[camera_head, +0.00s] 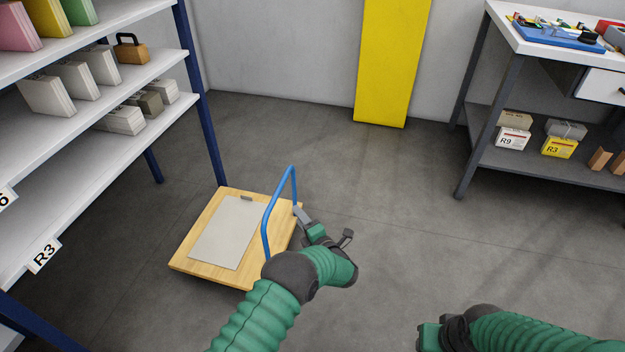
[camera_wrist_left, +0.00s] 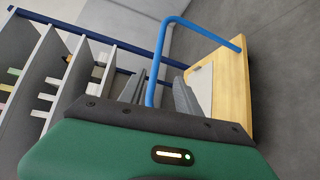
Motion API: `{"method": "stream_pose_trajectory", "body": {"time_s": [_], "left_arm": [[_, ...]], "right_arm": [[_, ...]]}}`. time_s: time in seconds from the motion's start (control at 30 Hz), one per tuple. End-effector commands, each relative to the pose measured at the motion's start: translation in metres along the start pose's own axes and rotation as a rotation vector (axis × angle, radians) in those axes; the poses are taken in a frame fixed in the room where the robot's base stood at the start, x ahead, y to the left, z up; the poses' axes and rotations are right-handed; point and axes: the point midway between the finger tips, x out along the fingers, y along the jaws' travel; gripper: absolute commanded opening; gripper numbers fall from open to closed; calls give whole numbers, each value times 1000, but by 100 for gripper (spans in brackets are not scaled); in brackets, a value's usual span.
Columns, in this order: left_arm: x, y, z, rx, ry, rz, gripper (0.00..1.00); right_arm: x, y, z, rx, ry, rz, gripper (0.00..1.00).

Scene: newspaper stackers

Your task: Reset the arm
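My left gripper (camera_head: 325,227) is open, its two dark fingers spread apart. It is just right of the blue handle (camera_head: 270,215) of a low wooden platform cart (camera_head: 190,262) on the floor. In the left wrist view, the left gripper (camera_wrist_left: 160,95) shows with the blue handle (camera_wrist_left: 153,65) running into view between its fingers. I cannot tell whether they touch. My right arm comes in at the lower right; its fingers are not visible.
A grey clipboard-like sheet (camera_head: 228,230) lies on the cart. A white shelf unit (camera_head: 105,165) with blue posts stands at the left. A workbench (camera_head: 520,42) with boxes below stands at the right. The floor between is clear. A yellow panel (camera_head: 392,60) is at the back wall.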

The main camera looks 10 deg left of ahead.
Motion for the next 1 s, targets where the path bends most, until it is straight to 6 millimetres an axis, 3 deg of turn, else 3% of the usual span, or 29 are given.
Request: {"method": "stream_pose_trajectory", "body": {"time_s": [0.13,0.23,0.33,0.43,0.53,0.6,0.7,1.0], "left_arm": [[1,8,7,30,-30,-15,40],[4,33,28,161,-151,-79,40],[-8,66,43,428,-361,-175,40],[-41,87,28,763,-590,-267,40],[-91,97,-20,1103,-808,-352,40],[-127,98,-64,1315,-941,-408,40],[-169,96,-119,1529,-1087,-472,40],[-264,94,-256,1927,-1404,-631,40]], "right_arm": [[0,0,0,0,0,0,36],[-2,0,0,1,0,0,36],[-2,0,0,1,0,0,36],[-3,0,-1,1,0,0,36],[-4,0,-1,1,0,0,36],[-5,0,-1,1,0,0,36],[-5,0,-1,1,0,0,36],[-6,0,-1,1,0,0,36]]}}
